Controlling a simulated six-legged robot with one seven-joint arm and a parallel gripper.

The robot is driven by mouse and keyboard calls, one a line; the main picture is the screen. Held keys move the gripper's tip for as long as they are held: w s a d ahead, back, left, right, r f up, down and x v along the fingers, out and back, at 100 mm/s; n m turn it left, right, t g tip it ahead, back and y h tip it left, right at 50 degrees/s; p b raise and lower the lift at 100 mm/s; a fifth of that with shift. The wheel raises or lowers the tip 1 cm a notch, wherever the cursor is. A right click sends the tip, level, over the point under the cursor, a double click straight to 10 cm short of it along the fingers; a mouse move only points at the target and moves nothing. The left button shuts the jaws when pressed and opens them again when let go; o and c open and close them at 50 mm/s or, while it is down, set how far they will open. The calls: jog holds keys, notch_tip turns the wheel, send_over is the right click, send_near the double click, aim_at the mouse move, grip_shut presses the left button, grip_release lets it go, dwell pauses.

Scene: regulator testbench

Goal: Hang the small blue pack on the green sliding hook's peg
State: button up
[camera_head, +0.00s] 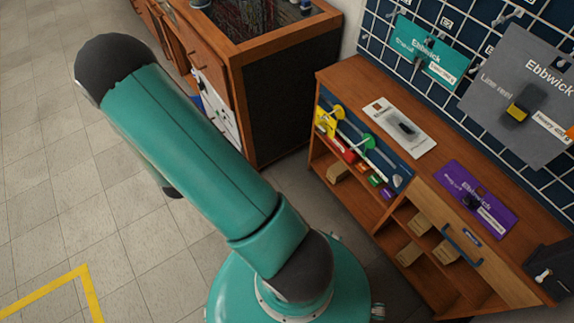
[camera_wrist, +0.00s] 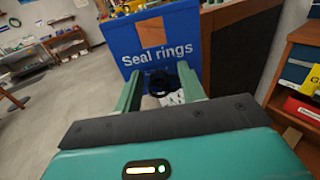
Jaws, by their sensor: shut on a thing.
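The blue pack (camera_wrist: 160,40), a flat card lettered "Seal rings", is upright ahead of my gripper (camera_wrist: 160,75) in the wrist view. The gripper's green fingers are shut on it near its lower part, where a dark round item shows. In the head view my arm hides the gripper and most or all of the pack. The green sliding hook (camera_head: 368,142) is on the blue front panel of the wooden shelf unit, with a pale peg sticking out. The pack is apart from this hook, off to the left.
A yellow hook (camera_head: 337,112) is on the same panel, left of the green one. Small coloured packs (camera_head: 350,155) sit below the hooks. A white card (camera_head: 400,127) and a purple card (camera_head: 476,199) lie on the unit's top (camera_head: 345,75). A wooden cabinet (camera_head: 285,40) stands behind my arm.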

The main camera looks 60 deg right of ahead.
jog(key=s+d+f+m+g+h, duration=0.3)
jog(key=s+d+f+m+g, duration=0.35)
jog(key=d, duration=0.45)
jog(key=s+d+f+m+g+y, duration=0.1)
jog(key=s+d+f+m+g, duration=0.3)
jog(key=s, duration=0.6)
jog(key=s+d+f+m+g+y, duration=0.15)
jog(key=s+f+g, duration=0.4)
jog(key=s, duration=0.55)
jog(key=s+d+f+m+g+y, duration=0.1)
jog(key=s+d+f+m+g, duration=0.2)
jog(key=s+f+g, duration=0.5)
jog(key=s+d+r+t, duration=0.2)
jog(key=s+d, duration=0.3)
jog(key=d, duration=0.4)
jog(key=shift+s, duration=0.35)
jog(key=shift+d, duration=0.1)
jog(key=o, duration=1.1)
